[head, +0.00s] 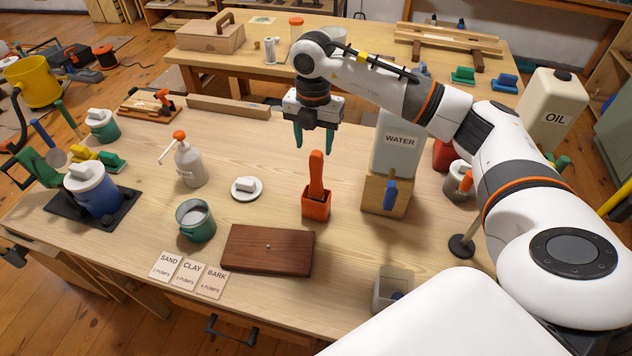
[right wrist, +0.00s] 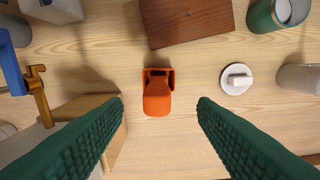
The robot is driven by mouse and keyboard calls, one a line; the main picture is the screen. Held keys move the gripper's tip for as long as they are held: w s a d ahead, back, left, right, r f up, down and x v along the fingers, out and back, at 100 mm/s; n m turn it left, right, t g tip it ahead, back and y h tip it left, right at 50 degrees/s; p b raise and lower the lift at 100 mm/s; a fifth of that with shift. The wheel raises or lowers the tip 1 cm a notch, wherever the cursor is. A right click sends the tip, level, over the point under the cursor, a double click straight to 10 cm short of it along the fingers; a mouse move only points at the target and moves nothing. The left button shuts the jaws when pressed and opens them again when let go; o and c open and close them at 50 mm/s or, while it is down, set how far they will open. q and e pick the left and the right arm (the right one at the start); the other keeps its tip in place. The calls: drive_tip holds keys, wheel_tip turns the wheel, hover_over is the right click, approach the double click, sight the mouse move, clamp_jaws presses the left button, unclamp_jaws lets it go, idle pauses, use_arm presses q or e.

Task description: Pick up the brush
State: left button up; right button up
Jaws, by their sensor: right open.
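The orange brush (head: 316,178) stands upright in a small square orange holder (head: 316,208) in the middle of the workbench. In the right wrist view the brush (right wrist: 157,99) is seen from above, end on, with the holder (right wrist: 151,74) behind it. My right gripper (head: 313,142) is open and empty, pointing down just above the brush's top. In the right wrist view its two green fingers (right wrist: 155,135) lie on either side of the brush, apart from it. My left gripper is not in view.
A wooden block under the water container (head: 399,145) stands close right of the holder, with a blue-handled tap (head: 390,193). A dark wooden board (head: 267,250) lies in front. A white dish (head: 246,188) and pump bottle (head: 188,162) stand left. Bare bench lies behind the brush.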

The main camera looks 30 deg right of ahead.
sight(314, 153)
wheel_tip(314, 153, down, 4)
drive_tip(key=shift+f+p, duration=0.1)
drive_tip(key=shift+p, duration=0.3)
drive_tip(key=f, duration=0.1)
drive_tip(key=f+p, duration=0.1)
drive_tip(key=f, duration=0.2)
drive_tip(key=shift+d+f+p, duration=0.1)
drive_tip(key=shift+d+p, duration=0.15)
drive_tip(key=shift+p, duration=0.15)
drive_tip(key=shift+f, duration=0.45)
drive_tip(key=shift+c, duration=0.2)
